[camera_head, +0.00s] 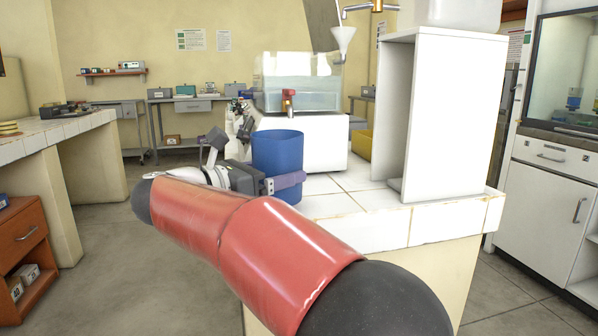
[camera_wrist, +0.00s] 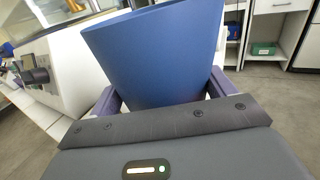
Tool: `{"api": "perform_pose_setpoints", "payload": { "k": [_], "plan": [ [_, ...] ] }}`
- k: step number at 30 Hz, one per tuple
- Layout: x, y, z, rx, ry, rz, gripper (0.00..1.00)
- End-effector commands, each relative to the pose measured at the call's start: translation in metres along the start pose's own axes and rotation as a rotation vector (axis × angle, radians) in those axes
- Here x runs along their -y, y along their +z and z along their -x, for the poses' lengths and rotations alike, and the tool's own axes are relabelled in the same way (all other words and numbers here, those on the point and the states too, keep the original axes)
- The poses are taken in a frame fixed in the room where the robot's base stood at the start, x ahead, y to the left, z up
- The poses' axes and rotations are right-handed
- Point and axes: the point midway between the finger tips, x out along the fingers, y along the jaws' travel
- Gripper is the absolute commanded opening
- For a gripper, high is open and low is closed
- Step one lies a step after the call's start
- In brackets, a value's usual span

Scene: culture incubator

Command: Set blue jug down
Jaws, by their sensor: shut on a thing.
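The blue jug (camera_head: 277,152) is a plain blue vessel at the left end of the white tiled counter (camera_head: 375,222). My gripper (camera_head: 283,183) is shut on it, with a purple finger across its lower front. In the wrist view the jug (camera_wrist: 155,55) fills the middle, between the two purple fingers of my gripper (camera_wrist: 160,100). It looks close to upright in the head view. Its base is partly hidden by my gripper and arm, so I cannot tell whether it touches the counter.
A white machine with a clear water tank (camera_head: 300,82) stands behind the jug. A white open-sided cabinet (camera_head: 455,120) stands to the right on the counter. A yellow bin (camera_head: 362,144) sits farther back. Bare tiles (camera_head: 345,184) lie between the jug and the cabinet.

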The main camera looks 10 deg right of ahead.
Motion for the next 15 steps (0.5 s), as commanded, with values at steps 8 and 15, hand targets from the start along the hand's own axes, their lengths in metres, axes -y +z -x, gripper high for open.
{"api": "perform_pose_setpoints", "payload": {
  "k": [8, 15],
  "plan": [
    [0.000, 0.001, -0.029, 0.000, -0.003, 0.001, 0.42],
    [-0.001, -0.009, -0.059, 0.000, 0.002, 0.004, 0.42]
  ]
}}
